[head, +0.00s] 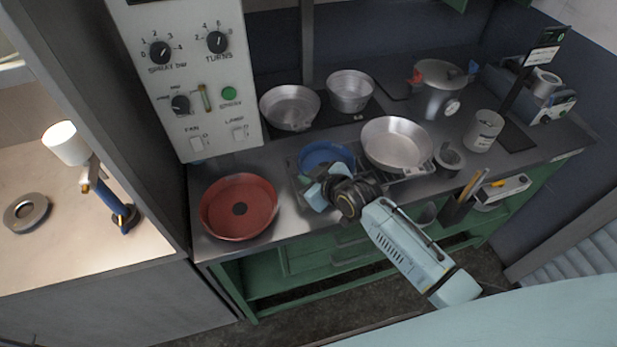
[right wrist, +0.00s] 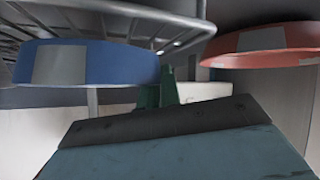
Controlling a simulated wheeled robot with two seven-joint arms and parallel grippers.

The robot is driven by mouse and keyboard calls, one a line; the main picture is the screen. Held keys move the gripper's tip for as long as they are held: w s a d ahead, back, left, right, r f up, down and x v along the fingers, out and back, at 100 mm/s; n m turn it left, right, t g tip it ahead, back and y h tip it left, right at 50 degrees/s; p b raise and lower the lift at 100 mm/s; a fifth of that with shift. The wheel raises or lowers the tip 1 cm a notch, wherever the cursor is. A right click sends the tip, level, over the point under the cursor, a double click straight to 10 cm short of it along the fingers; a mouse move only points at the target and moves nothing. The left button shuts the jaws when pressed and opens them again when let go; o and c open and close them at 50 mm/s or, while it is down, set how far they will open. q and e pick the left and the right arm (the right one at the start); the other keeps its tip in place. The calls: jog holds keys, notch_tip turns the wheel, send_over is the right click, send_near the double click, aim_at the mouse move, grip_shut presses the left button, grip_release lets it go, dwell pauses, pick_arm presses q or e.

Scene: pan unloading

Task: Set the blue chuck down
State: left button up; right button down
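The blue chuck (head: 327,155) is a round blue piece at the wire rack in the middle of the counter. In the right wrist view it shows edge-on as a blue band with a grey patch (right wrist: 112,64), close to the rack's wires. My right gripper (head: 316,181) is at the chuck's near side and hides part of it. In the right wrist view its green fingers (right wrist: 160,93) are at the chuck's right end. I cannot tell whether they grip it. My left gripper is not in view.
A red pan (head: 238,218) lies left of the rack (head: 293,172). A steel pan (head: 396,142) is close on the right. More pans (head: 290,106) and a pot (head: 438,90) stand behind. A control panel (head: 190,75) rises at the back left. The counter's front edge is near my arm.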

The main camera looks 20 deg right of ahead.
jog(key=c, duration=1.6)
grip_release()
jog(key=v, duration=1.2)
jog(key=shift+p, duration=0.45)
jog(key=shift+r, duration=0.1)
